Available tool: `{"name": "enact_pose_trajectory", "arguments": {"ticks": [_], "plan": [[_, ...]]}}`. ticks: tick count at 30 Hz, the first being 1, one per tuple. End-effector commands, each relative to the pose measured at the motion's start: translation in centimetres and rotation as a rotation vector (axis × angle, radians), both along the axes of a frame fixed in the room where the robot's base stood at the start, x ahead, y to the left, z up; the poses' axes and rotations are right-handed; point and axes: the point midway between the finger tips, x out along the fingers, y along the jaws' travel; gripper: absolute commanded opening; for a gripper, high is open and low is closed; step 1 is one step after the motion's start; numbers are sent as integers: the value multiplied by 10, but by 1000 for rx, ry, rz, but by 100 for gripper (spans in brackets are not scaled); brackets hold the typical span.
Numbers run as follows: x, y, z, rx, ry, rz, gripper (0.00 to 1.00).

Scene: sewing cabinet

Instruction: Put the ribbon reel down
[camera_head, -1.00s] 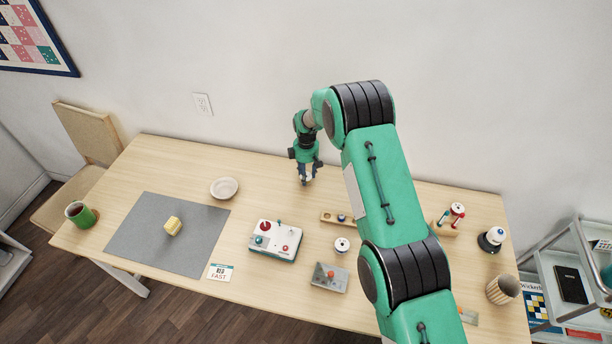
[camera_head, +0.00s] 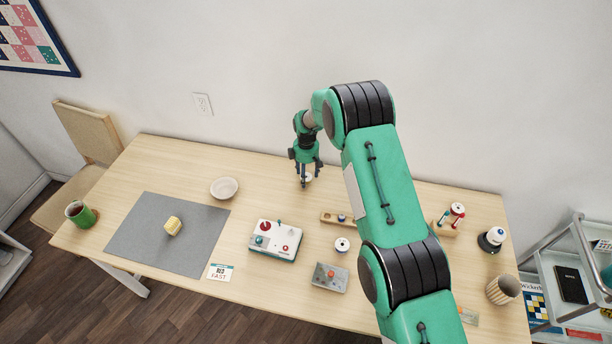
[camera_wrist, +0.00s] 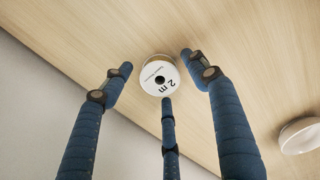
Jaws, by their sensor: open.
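The ribbon reel (camera_wrist: 159,77) is a small round reel with a white face marked "2 m" and a dark centre hole. In the wrist view it stands on the light wood table, face towards the camera. My gripper (camera_wrist: 160,85) has three blue fingers spread around the reel, with gaps visible at the left and right fingers. The lower finger's tip is close to the reel's edge; I cannot tell if it touches. In the head view my gripper (camera_head: 305,180) is low over the back of the table, and the reel (camera_head: 308,177) shows partly between the fingers.
A white dish (camera_head: 224,188) stands to the left, also in the wrist view (camera_wrist: 301,136). A control box (camera_head: 275,241), another white reel (camera_head: 342,245) and a grey switch box (camera_head: 330,278) are nearer the front. The wall is close behind. Table around the reel is clear.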

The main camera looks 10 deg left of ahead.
Motion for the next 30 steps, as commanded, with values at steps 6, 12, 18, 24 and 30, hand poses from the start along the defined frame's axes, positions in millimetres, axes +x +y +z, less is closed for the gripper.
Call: {"name": "enact_pose_trajectory", "arguments": {"ticks": [6,12,18,24,30], "plan": [[1,0,16,1,-2,0,59],[1,0,41,1,-2,0,59],[1,0,73,1,-2,0,59],[0,0,100,0,-1,0,59],[1,0,117,0,-1,0,59]]}}
